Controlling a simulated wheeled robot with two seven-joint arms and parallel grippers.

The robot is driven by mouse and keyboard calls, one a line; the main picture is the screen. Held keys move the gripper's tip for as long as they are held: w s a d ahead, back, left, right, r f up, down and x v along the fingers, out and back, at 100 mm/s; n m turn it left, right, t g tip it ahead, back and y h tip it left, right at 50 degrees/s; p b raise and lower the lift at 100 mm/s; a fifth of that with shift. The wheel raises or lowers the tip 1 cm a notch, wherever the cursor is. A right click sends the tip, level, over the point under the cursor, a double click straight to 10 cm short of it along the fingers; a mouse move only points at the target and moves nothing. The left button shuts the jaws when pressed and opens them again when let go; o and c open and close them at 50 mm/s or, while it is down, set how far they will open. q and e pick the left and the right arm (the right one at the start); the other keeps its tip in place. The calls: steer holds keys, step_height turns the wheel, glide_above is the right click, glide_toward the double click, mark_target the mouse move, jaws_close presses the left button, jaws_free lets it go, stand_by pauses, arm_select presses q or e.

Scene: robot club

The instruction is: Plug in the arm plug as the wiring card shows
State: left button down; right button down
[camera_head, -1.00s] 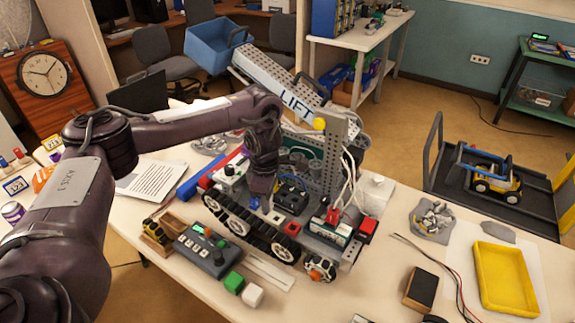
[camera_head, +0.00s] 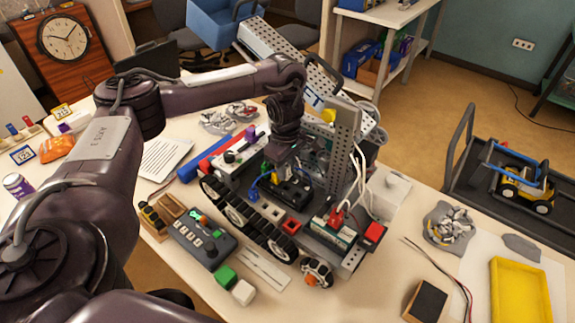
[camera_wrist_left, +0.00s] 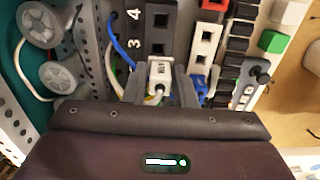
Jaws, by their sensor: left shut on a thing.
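My left gripper (camera_wrist_left: 161,84) is shut on a small white plug (camera_wrist_left: 160,72) with dark marks that I cannot read. The plug is at the near end of a black port block (camera_wrist_left: 160,30), in line with its column of square sockets marked 3 and 4. I cannot tell whether the plug touches the block. In the head view my left gripper (camera_head: 281,156) points down over the model robot, just behind the black block (camera_head: 291,190); its fingertips and the plug are hidden there. I cannot make out a wiring card for certain. My right gripper is not in view.
A blue cable (camera_wrist_left: 122,48) runs beside the block, and a grey perforated beam (camera_wrist_left: 105,20) stands left of it. A white socket strip (camera_wrist_left: 205,45) lies to the right. The tall grey mast (camera_head: 343,140) and white cables (camera_head: 361,185) are close by. A printed sheet (camera_head: 165,157) lies left.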

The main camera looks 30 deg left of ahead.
mark_target(287, 177)
arm_select(q)
steer(key=shift+w+f+b, duration=0.15)
steer(key=shift+f+b, duration=0.2)
steer(key=shift+f, duration=0.35)
steer(key=shift+w+f, duration=0.1)
steer(key=shift+f, duration=0.25)
steer(key=shift+f+b, duration=0.65)
steer(key=shift+b, duration=0.05)
steer(key=shift+r, duration=0.25)
steer(key=shift+f, duration=0.1)
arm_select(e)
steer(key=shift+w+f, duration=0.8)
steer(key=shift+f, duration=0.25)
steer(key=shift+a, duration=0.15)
arm_select(q)
steer(key=shift+f, duration=0.45)
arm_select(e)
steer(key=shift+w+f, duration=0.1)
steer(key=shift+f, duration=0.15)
arm_select(q)
steer(key=shift+f, duration=0.1)
